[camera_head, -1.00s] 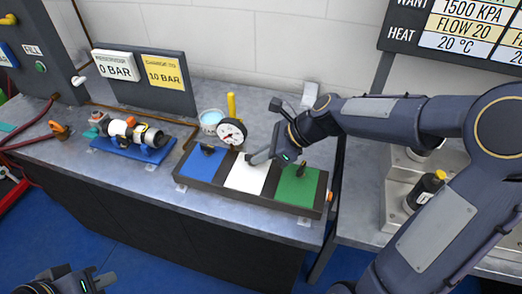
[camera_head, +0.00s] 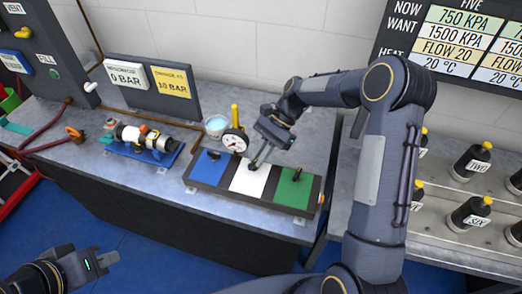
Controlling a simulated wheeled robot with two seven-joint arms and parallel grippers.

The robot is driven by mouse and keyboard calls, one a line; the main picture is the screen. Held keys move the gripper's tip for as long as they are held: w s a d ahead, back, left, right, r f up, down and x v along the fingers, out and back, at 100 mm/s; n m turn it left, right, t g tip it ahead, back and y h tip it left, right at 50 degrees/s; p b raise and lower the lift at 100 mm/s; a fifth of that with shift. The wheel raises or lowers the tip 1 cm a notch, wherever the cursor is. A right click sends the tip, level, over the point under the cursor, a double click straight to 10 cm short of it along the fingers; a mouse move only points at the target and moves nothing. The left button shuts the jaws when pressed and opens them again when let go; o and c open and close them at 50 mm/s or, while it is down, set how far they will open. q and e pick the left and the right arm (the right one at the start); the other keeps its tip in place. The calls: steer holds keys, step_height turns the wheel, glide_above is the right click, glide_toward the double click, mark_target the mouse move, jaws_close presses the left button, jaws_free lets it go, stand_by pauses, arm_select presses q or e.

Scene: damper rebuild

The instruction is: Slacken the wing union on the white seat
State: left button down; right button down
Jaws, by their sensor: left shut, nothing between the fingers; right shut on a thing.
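The white seat (camera_head: 247,184) is the middle panel of a dark block, between a blue panel (camera_head: 205,175) and a green panel (camera_head: 289,190). My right gripper (camera_head: 255,164) reaches down to the upper part of the white seat. It is shut on a small dark piece there, seemingly the wing union (camera_head: 253,166), which the fingers mostly hide. Dark wing pieces also stand on the blue and green panels. My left gripper (camera_head: 108,261) is shut and empty at the lower left, in front of the bench and away from the block.
A cylinder lies on a blue stand (camera_head: 143,149) to the left. Labelled black bottles (camera_head: 472,161) stand on a rack at right.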

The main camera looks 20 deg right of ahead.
steer(key=shift+w+a+n+g+h+p, duration=0.15)
steer(key=shift+n+g+h+p, duration=0.25)
steer(key=shift+n, duration=0.3)
steer(key=shift+w+n+g+h+p, duration=0.1)
steer(key=shift+n+g+h+p, duration=0.1)
steer(key=shift+n+g, duration=0.4)
steer(key=shift+n, duration=0.3)
steer(key=c, duration=1.5)
jaws_free()
steer(key=b+v, duration=0.1)
steer(key=v, duration=0.6)
steer(key=shift+w+r, duration=0.25)
steer(key=shift+r, duration=0.05)
